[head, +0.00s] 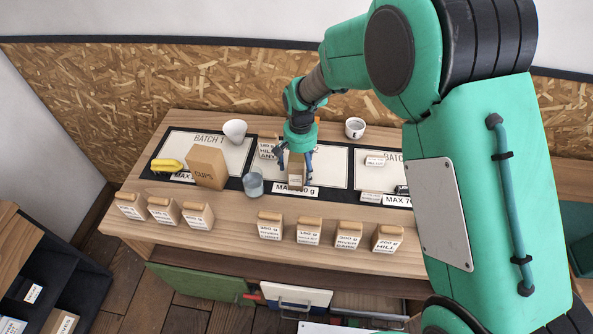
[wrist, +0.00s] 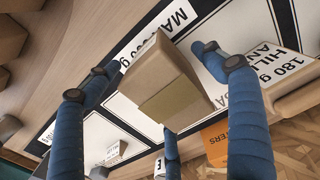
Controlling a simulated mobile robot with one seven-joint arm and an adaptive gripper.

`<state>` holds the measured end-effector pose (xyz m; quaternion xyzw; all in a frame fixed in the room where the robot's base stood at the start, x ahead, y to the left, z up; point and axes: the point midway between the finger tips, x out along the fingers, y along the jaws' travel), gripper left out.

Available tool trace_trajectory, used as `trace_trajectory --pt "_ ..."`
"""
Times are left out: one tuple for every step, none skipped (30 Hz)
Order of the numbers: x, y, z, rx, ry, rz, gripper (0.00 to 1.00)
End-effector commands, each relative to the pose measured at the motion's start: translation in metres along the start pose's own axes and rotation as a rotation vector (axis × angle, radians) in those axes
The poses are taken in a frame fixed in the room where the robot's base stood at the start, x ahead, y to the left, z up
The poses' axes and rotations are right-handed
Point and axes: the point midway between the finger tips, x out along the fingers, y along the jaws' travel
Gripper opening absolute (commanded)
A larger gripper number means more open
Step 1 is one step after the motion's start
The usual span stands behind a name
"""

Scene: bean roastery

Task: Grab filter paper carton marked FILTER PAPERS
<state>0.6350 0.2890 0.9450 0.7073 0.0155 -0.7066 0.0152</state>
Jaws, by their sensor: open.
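A brown carton (head: 297,169) stands at the front edge of the middle mat, with a small label too small to read. In the wrist view the carton (wrist: 165,85) lies between my gripper's blue fingers, and its visible faces carry no readable lettering. My gripper (head: 296,172) points down over it, open, with a finger on either side. In the wrist view the gripper (wrist: 157,62) shows gaps beside the carton; I cannot tell whether any finger touches it. I cannot read FILTER PAPERS on anything.
A bag labelled 180 g (head: 268,147) stands close behind my gripper. A CUPS box (head: 207,166), glass (head: 253,183), white cup (head: 235,131), white mug (head: 355,127) and yellow bananas (head: 167,164) are around. Labelled bags such as the River Dark one (head: 348,235) line the table front.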

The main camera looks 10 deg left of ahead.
Motion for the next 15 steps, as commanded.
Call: trace_trajectory --pt "0.006 0.000 0.000 0.000 -0.001 0.001 0.82" --pt "0.009 0.000 0.000 0.000 -0.002 0.001 0.82" --pt "0.014 0.000 0.000 0.000 -0.002 0.001 0.82" --pt "0.018 0.001 0.000 0.000 -0.003 0.001 0.82" --pt "0.022 0.001 0.000 0.000 -0.003 0.001 0.82" --pt "0.027 0.001 0.000 0.000 -0.003 0.001 0.82" --pt "0.031 0.001 0.000 0.000 -0.003 0.001 0.82" --pt "0.034 0.001 0.000 0.000 -0.003 0.001 0.82" --pt "0.038 0.001 0.000 0.000 -0.002 0.001 0.82" --pt "0.041 0.000 -0.001 0.000 -0.002 0.001 0.82" --pt "0.043 0.000 -0.001 0.000 -0.002 0.001 0.82" --pt "0.045 0.000 -0.001 0.000 -0.002 0.001 0.82" --pt "0.046 0.000 -0.001 0.000 -0.002 0.001 0.82" --pt "0.047 0.000 -0.001 0.000 -0.002 0.001 0.82" --pt "0.048 0.000 -0.001 0.000 -0.001 0.001 0.82"
